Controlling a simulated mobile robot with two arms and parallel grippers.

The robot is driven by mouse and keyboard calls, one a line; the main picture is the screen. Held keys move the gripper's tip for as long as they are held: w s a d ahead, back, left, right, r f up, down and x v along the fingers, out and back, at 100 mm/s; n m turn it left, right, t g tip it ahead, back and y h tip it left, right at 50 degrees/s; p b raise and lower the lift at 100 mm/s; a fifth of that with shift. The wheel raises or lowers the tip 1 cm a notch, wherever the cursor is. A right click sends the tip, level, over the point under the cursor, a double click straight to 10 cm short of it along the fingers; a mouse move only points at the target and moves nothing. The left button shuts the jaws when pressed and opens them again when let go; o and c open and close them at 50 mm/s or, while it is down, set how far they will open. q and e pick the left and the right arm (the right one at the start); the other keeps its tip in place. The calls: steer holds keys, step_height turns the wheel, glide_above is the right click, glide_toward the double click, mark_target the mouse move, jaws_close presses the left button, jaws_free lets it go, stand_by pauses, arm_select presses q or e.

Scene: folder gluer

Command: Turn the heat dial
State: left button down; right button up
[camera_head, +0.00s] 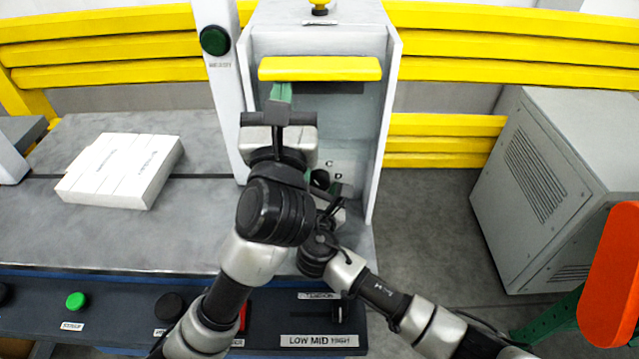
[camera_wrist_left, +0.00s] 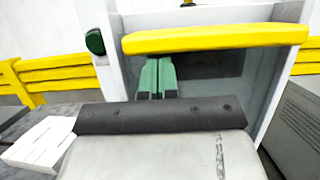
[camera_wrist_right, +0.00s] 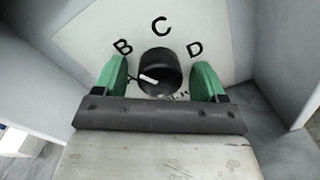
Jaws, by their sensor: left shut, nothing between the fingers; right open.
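The dial (camera_wrist_right: 160,66) is a round black knob with a white pointer mark near its lower left. The letters B, C and D are printed around it on a pale panel. My right gripper (camera_wrist_right: 159,80) is open, its green fingers on either side of the knob; I cannot tell whether they touch it. In the head view my right gripper (camera_head: 322,184) is low in the white-sided bay, and my left arm partly hides the dial area. My left gripper (camera_wrist_left: 157,78) is shut and empty, its fingertips at the lower edge of the yellow bar (camera_wrist_left: 215,37). It also shows in the head view (camera_head: 281,88).
A control panel with a green button (camera_head: 76,300) and a slider labelled LOW MID HIGH (camera_head: 319,340) runs along the front. White cartons (camera_head: 120,170) lie on the grey table at left. A grey cabinet (camera_head: 535,190) stands at right. My arms are close together.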

steer(key=shift+c, duration=0.3)
steer(key=c, duration=0.9)
steer(key=shift+o, duration=0.2)
steer(key=shift+m, duration=0.3)
steer(key=m, duration=0.5)
steer(key=shift+m, duration=0.3)
steer(key=m, duration=0.5)
steer(key=shift+f+m, duration=0.1)
steer(key=shift+m, duration=0.2)
steer(key=o, duration=0.9)
